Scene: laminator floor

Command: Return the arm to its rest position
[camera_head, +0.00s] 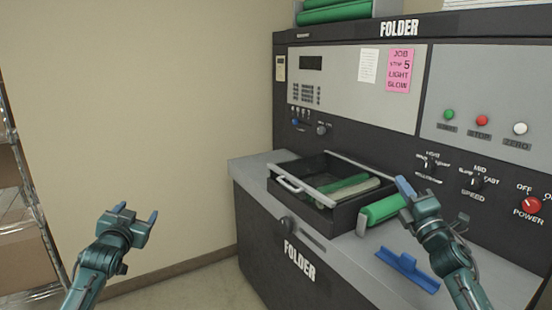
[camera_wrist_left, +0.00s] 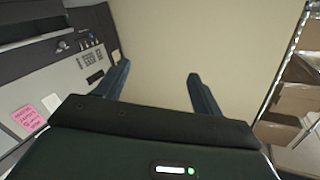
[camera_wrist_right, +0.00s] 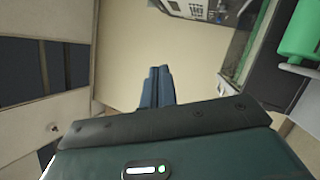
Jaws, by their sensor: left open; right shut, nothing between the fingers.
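My left gripper (camera_head: 128,217) is raised in front of the bare wall at the left of the head view, open and empty. Its two fingers stand well apart in the left wrist view (camera_wrist_left: 157,88). My right gripper (camera_head: 404,188) is in front of the folder machine (camera_head: 345,245), over its grey ledge and beside a green roller (camera_head: 382,209). In the right wrist view its fingers (camera_wrist_right: 158,85) are shut together with nothing between them. I cannot tell from the head view how far the fingertips are from the roller.
An open black drawer (camera_head: 286,186) on the ledge holds a green roller (camera_head: 345,187) and a pale one. A blue part (camera_head: 407,268) lies on the ledge's front. A control panel with a red power knob (camera_head: 529,205) is at right. A shelf with boxes (camera_head: 20,240) stands left.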

